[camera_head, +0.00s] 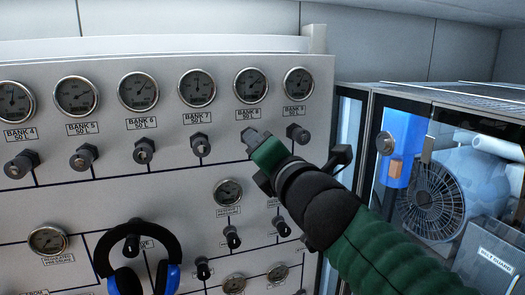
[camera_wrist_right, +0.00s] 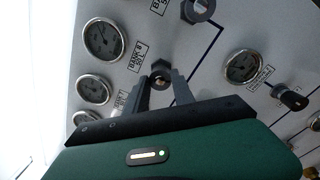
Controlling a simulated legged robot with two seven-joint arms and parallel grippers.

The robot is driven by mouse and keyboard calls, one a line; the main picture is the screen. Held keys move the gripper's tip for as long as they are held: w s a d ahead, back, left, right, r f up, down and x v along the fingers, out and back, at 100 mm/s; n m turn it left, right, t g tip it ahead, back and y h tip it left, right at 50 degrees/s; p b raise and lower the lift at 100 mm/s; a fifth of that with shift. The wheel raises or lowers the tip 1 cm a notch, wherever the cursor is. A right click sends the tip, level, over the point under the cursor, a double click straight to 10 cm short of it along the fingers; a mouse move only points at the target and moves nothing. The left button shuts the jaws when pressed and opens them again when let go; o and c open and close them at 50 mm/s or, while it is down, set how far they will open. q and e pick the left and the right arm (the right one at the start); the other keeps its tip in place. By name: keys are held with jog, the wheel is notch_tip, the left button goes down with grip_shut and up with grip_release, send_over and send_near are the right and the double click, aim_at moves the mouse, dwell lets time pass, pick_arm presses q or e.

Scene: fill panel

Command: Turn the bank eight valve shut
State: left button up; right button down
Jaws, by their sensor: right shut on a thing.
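The bank eight valve (camera_wrist_right: 161,73) is a dark knob on the pale panel, below the label reading BANK 8 50 L (camera_head: 248,113). In the head view my right gripper (camera_head: 255,137) covers it. In the wrist view my right gripper (camera_wrist_right: 160,88) has one finger on each side of the valve, shut on it. The knob's front is partly hidden between the fingers, and I cannot tell how far it is turned. The bank 8 gauge (camera_head: 251,84) sits above; it also shows in the wrist view (camera_wrist_right: 104,40). My left gripper is not in view.
The bank 7 valve (camera_head: 200,144) is close on the left and the bank 9 valve (camera_head: 297,133) on the right. More small valves and gauges (camera_head: 228,192) lie below. Blue-black headphones (camera_head: 135,258) hang at lower left. A glazed compressor cabinet (camera_head: 440,180) stands right.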

jog(key=n+b, duration=0.4)
jog(key=n, duration=0.6)
jog(key=n+b, duration=0.4)
jog(key=n, duration=0.6)
jog(key=n+h+b, duration=0.1)
jog(key=n+b, duration=0.3)
jog(key=n, duration=0.6)
jog(key=shift+w+r+n, duration=0.3)
jog(key=shift+n, duration=0.1)
dwell(0.5)
dwell(0.4)
